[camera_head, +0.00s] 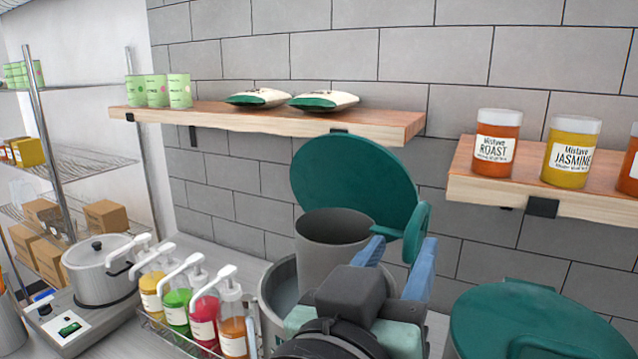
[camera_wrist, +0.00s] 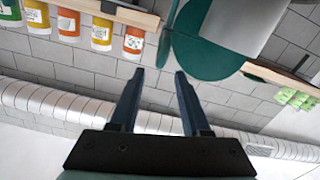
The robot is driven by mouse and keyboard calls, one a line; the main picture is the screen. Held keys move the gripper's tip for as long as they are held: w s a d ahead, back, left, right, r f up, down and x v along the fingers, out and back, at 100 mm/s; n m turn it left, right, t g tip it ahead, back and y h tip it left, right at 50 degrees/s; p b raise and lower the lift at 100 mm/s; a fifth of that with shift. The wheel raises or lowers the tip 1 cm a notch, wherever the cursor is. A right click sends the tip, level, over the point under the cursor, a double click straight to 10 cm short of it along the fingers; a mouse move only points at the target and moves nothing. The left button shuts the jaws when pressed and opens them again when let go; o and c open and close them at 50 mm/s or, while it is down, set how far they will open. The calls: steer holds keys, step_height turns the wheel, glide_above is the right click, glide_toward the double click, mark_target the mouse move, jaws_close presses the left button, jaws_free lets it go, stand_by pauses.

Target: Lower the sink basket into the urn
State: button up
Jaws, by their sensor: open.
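The sink basket is a grey open-topped cylinder (camera_head: 335,245), upright over the mouth of the grey urn (camera_head: 270,300). Its lower end is partly hidden by my gripper, so I cannot tell how deep it sits. The urn's round green lid (camera_head: 355,180) stands raised behind it. My gripper (camera_head: 401,246), with blue fingers, is at the basket's right side, one finger overlapping it in the picture. In the wrist view my gripper (camera_wrist: 160,72) is open with nothing between its fingers. The basket (camera_wrist: 248,22) shows beyond the fingertips at upper right, near a green disc (camera_wrist: 205,58).
A second urn with a shut green lid (camera_head: 535,320) stands at right. Syrup pump bottles in a rack (camera_head: 200,310) and a pot machine (camera_head: 100,270) stand at left. Wall shelves hold cups and bags (camera_head: 258,98) and jars (camera_head: 495,145).

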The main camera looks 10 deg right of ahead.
mark_target(411, 232)
steer(key=shift+w+d+r+p, duration=0.15)
steer(key=shift+r+p, duration=0.1)
steer(key=shift+p, duration=0.3)
steer(key=x, duration=0.7)
steer(key=shift+w+d+f, duration=0.25)
steer(key=shift+w, duration=0.05)
jaws_close()
stand_by(0.6)
